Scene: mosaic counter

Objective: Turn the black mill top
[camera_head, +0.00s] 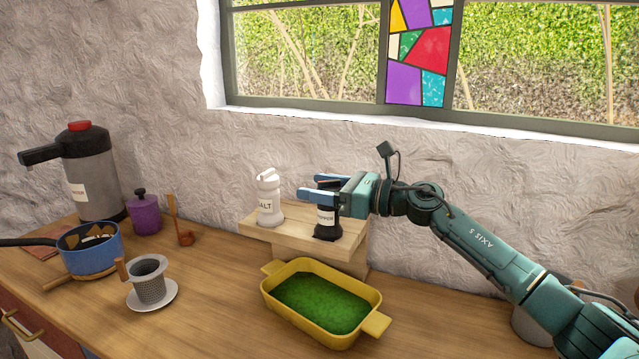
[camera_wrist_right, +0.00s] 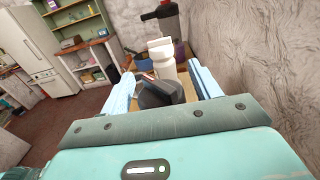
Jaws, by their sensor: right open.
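The black pepper mill (camera_head: 327,222) stands upright on a wooden stand (camera_head: 290,236) by the wall, with a white label on its body. Its black top (camera_wrist_right: 158,93) shows in the right wrist view between my two blue fingers. My right gripper (camera_head: 318,190) is open around the mill's top, one finger on each side; I cannot tell whether either finger touches it. The gripper hides part of the top in the head view. The white salt mill (camera_head: 268,200) stands to the left of the pepper mill, and it also shows behind the top in the wrist view (camera_wrist_right: 163,62). My left gripper is not in view.
A yellow dish (camera_head: 285,308) with green contents sits in front of the stand. A strainer cup on a saucer (camera_head: 152,306), a blue pan (camera_head: 90,255), a purple jar (camera_head: 145,214) and a grey dispenser (camera_head: 90,180) stand to the left. The rough wall is close behind.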

